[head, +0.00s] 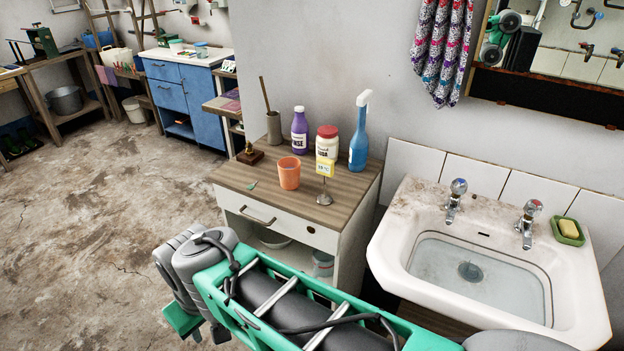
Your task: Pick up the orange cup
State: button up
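The orange cup (289,173) stands upright on the wooden top (335,212) of a small white cabinet, near the middle of its surface. It looks empty from this angle, though its bottom is hidden. My green and grey arm crosses the lower part of the head view, in front of the cabinet and below the cup. I cannot make out my gripper's fingers in this view. Nothing visible touches the cup except the top it stands on.
Behind the cup stand a purple bottle (299,131), a red-lidded jar (327,142) and a blue spray bottle (359,138). A dark wooden block (250,155) lies left. A white sink (585,290) is right; floor left is clear.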

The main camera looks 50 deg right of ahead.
aim_at(290, 166)
jog(key=i, duration=0.45)
jog(key=z, duration=1.7)
jog(key=k, duration=0.5)
jog(key=u, duration=0.1)
jog(key=i, duration=0.5)
